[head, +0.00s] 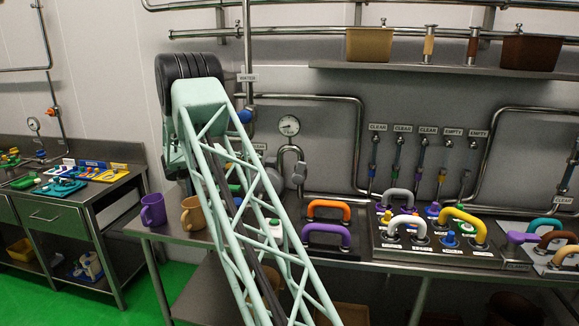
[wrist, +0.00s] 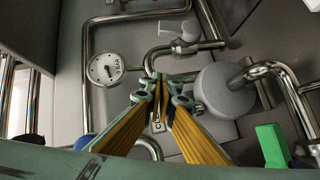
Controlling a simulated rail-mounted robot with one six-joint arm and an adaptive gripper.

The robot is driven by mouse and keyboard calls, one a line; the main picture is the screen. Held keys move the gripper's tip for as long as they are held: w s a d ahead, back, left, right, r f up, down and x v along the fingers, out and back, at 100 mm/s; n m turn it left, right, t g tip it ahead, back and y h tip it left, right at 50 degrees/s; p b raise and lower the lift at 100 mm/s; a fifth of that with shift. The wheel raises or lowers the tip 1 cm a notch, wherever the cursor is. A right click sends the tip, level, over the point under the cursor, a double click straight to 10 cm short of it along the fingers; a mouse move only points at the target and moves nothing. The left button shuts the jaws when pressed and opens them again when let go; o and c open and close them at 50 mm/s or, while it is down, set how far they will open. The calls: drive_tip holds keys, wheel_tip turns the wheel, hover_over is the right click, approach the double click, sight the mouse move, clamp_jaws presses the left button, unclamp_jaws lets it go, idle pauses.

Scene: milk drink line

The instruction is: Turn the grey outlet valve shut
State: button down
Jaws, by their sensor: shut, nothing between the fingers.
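A round grey knob (wrist: 224,92), which looks like the grey outlet valve, sits on the steel pipework in the wrist view. My gripper (wrist: 160,82) is shut and empty, its two yellow-sided fingers together at the tips. The tips are to the left of the knob in the picture, by a bent steel pipe (wrist: 163,52); I cannot tell whether they touch it. In the head view, grey valve parts (head: 298,175) show below the gauge, just right of my arm. My arm hides the gripper there.
A pressure gauge (wrist: 105,68) is left of my fingers; it also shows in the head view (head: 289,125). A green block (wrist: 272,146) is at lower right. Two mugs, purple (head: 153,210) and tan (head: 193,213), and orange (head: 329,209) and purple (head: 327,233) handles stand on the bench.

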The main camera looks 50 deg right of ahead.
drive_tip(key=shift+s+d+f+g, duration=0.15)
drive_tip(key=shift+s+f+g, duration=0.35)
drive_tip(key=shift+s+f, duration=0.2)
drive_tip(key=shift+s+d+f+g, duration=0.15)
drive_tip(key=shift+s+f+g, duration=0.4)
drive_tip(key=shift+s, duration=0.1)
drive_tip(key=shift+d, duration=0.1)
drive_tip(key=b, duration=0.2)
approach(299, 173)
drive_tip(key=w+d+r, duration=0.3)
drive_tip(key=d+r, duration=0.1)
drive_tip(key=d, duration=0.1)
drive_tip(key=shift+s+d+f+b, duration=0.2)
drive_tip(key=shift+s+d+b, duration=0.05)
drive_tip(key=shift+s, duration=0.3)
drive_tip(key=shift+s+d+f+b, duration=0.2)
drive_tip(key=shift+s+d+f, duration=0.05)
drive_tip(key=shift+s, duration=0.3)
drive_tip(key=shift+s+d+f+b, duration=0.2)
drive_tip(key=shift+s+d+b, duration=0.05)
drive_tip(key=shift+s, duration=0.3)
